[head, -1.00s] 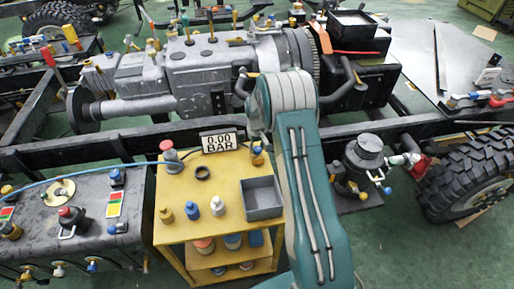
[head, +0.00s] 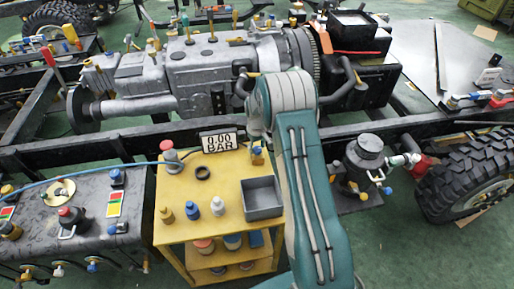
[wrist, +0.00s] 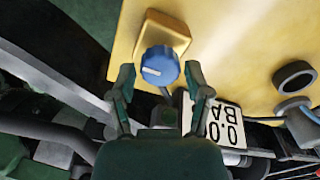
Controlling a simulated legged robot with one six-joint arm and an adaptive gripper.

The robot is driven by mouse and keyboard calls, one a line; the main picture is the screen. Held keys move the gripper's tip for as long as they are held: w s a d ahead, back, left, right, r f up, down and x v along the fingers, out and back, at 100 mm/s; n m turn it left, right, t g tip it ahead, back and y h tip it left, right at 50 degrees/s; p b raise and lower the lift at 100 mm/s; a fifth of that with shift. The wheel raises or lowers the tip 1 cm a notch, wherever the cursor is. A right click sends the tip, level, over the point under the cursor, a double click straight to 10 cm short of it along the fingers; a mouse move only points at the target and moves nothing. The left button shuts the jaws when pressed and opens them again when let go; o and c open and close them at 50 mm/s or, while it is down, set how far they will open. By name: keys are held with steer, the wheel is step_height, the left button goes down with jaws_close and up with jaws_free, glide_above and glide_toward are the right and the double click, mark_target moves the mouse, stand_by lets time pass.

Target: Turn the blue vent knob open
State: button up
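The blue vent knob (wrist: 160,66) is a round dial with a pale pointer line, on a brass-coloured square base (wrist: 165,33) on the yellow cart top. In the head view a small blue spot on the knob (head: 257,150) shows at the cart's back edge, just left of my arm. In the wrist view my gripper (wrist: 160,71) is open, one finger on each side of the knob, with a small gap at both sides. Whether the fingers reach down to the knob's height is hard to tell. In the head view my arm hides most of the gripper.
A gauge sign reading 0.00 BAR (head: 219,142) stands close to the knob. A black ring (head: 203,173), a grey tray (head: 263,198) and several small bottles are on the yellow cart (head: 188,238). A dark chassis rail (head: 100,149) runs just behind.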

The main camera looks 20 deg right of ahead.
steer(key=shift+r, duration=0.1)
stand_by(0.3)
step_height(320, 180, up, 12)
stand_by(0.4)
stand_by(0.3)
step_height(320, 180, up, 11)
steer(key=t, duration=0.1)
glide_above(257, 148)
steer(key=s+a, duration=0.4)
steer(key=s, duration=0.2)
steer(key=s+a+r+m+t, duration=0.1)
steer(key=s+a+r+t, duration=0.15)
steer(key=s+r, duration=0.55)
steer(key=s+a+r+m+t, duration=0.1)
steer(key=s+a, duration=0.1)
steer(key=s, duration=0.8)
steer(key=s+a+r+m+t, duration=0.1)
steer(key=s+a, duration=0.2)
steer(key=s, duration=0.7)
steer(key=shift+s+a, duration=0.15)
steer(key=shift+a, duration=0.05)
